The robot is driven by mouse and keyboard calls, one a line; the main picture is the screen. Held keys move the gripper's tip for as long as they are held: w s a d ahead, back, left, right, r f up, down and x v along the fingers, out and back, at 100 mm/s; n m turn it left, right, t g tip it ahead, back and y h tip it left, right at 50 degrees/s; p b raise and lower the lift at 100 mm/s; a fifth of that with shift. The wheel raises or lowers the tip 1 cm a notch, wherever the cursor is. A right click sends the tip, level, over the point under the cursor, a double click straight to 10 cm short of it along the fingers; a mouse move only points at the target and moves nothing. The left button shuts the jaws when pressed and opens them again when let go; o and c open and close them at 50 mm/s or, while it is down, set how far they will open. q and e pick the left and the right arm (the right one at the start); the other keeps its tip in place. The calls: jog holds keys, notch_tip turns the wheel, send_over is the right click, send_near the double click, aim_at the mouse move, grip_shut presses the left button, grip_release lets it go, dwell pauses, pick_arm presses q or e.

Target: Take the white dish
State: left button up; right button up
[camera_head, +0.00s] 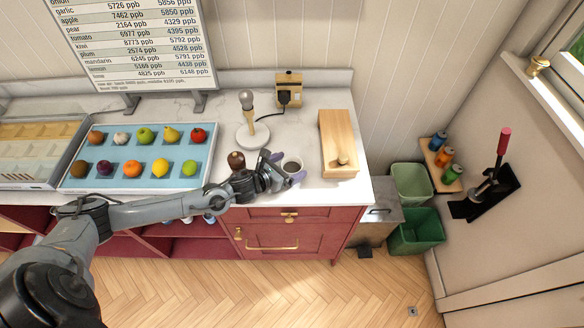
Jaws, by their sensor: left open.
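The white dish (292,162) is small and round and sits on the marble counter near its front edge, right of the lamp. My left gripper (287,168) reaches in from the left, low over the counter. Its jaws are open, with purple-tipped fingers spread on the near-left side of the dish. The gripper partly covers the dish, and I cannot tell whether a finger touches it. My right gripper is out of view.
A lamp with a bare bulb (247,103) stands behind the gripper, and a dark brown round object (236,160) sits left of it. A wooden box (338,140) is on the right. A blue tray (108,172) holds fruit and vegetables. Green bins (415,232) stand beyond the counter's right end.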

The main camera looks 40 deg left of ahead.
pick_arm(q)
jog(key=shift+x, duration=0.95)
jog(key=c, duration=1)
jog(key=shift+c, duration=0.2)
jog(key=shift+r, duration=0.15)
